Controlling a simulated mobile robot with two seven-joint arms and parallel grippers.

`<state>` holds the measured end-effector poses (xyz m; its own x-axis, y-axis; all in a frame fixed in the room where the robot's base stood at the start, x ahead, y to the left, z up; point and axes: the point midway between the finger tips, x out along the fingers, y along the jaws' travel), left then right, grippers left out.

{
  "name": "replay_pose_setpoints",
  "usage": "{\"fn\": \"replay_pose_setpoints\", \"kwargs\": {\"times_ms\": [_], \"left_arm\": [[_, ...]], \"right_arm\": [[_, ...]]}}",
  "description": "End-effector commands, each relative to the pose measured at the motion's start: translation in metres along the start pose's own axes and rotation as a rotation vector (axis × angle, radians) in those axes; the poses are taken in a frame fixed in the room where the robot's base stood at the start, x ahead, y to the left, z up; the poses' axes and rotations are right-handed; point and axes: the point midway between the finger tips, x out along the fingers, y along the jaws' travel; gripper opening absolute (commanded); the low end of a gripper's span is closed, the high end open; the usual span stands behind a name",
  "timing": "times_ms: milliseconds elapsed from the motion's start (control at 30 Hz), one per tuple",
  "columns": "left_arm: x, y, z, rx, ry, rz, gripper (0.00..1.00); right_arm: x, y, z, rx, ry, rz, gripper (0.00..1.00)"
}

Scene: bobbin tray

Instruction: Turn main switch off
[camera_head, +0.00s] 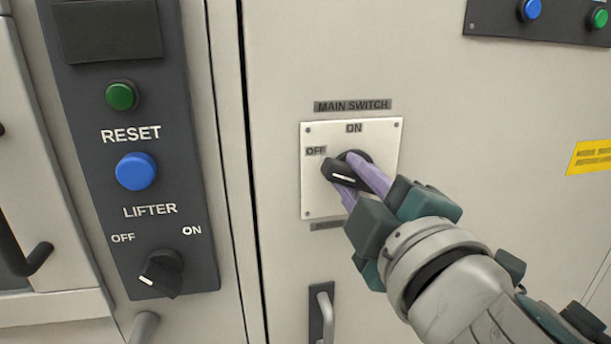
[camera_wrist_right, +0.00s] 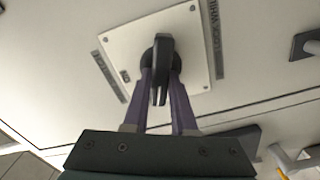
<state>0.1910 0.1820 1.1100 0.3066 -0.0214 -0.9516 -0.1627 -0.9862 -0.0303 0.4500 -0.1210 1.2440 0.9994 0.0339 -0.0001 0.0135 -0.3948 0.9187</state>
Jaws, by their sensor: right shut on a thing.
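The main switch (camera_head: 340,174) is a black rotary knob on a white square plate (camera_head: 384,137), below a MAIN SWITCH label, with ON at the top and OFF at the upper left. Its handle lies nearly level, with its white-marked end to the left, just below the OFF label. My right gripper (camera_head: 360,180) is shut on the knob, its purple fingers on either side of the handle. In the right wrist view the knob (camera_wrist_right: 163,50) sits between the fingertips (camera_wrist_right: 161,80). The fingers hide part of the knob. My left gripper is not in view.
A dark panel at the left bears a green button (camera_head: 121,96), a blue RESET button (camera_head: 136,171) and a LIFTER knob (camera_head: 162,273). A door handle (camera_head: 323,314) is below the plate. Another button panel (camera_head: 560,22) is at the upper right. The cabinet face around the plate is flat.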

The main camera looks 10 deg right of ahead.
Motion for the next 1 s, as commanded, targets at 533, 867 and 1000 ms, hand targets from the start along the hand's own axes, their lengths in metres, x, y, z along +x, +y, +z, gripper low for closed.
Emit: {"fn": "replay_pose_setpoints", "kwargs": {"times_ms": [533, 867, 1000], "left_arm": [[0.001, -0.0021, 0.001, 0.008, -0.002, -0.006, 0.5], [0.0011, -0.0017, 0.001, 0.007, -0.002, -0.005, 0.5], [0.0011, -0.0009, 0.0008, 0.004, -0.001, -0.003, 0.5]], "right_arm": [[0.0, -0.0033, 0.0002, -0.363, 0.001, 0.0, 0.0], [0.0, -0.0038, 0.0002, -0.421, 0.002, 0.001, 0.0], [0.0, -0.0039, 0.0003, -0.425, 0.002, 0.0, 0.0]]}}
